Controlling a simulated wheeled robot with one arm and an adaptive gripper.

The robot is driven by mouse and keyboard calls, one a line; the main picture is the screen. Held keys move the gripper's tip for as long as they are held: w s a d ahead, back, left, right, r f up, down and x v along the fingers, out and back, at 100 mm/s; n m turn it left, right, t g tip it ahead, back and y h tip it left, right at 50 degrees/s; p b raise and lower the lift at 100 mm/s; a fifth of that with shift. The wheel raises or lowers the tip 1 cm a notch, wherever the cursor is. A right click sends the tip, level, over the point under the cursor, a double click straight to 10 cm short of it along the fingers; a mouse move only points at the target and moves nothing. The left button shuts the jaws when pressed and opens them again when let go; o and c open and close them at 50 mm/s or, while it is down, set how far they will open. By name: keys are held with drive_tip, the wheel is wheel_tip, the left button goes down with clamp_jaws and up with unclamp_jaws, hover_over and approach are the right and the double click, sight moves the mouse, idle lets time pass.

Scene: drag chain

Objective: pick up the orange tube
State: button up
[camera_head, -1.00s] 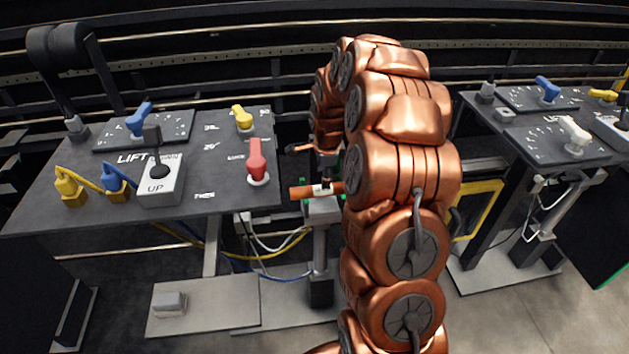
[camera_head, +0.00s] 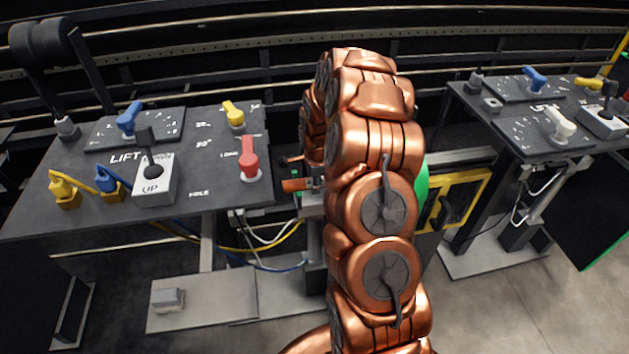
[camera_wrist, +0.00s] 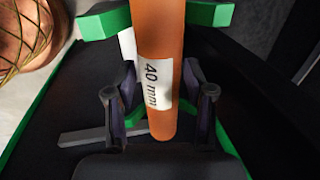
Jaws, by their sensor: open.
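The orange tube (camera_wrist: 163,45) runs down the middle of the wrist view, with a white label reading "40 mm" on it. Its lower end shows between the two dark fingers of my gripper (camera_wrist: 158,100). The fingers stand apart, one on each side of the tube, with visible space beside it. In the head view, the left end of the orange tube (camera_head: 297,185) shows just right of the left console. My copper-coloured arm hides the rest of the tube and most of my gripper there.
The left console (camera_head: 215,160) carries a red lever (camera_head: 249,160), a yellow lever (camera_head: 233,114) and a white switch box (camera_head: 154,180) close to my arm. Green-edged brackets (camera_wrist: 210,14) sit by the tube. A second console (camera_head: 540,120) stands at the right.

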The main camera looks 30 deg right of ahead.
drive_tip(key=shift+f, duration=0.15)
clamp_jaws()
idle(0.4)
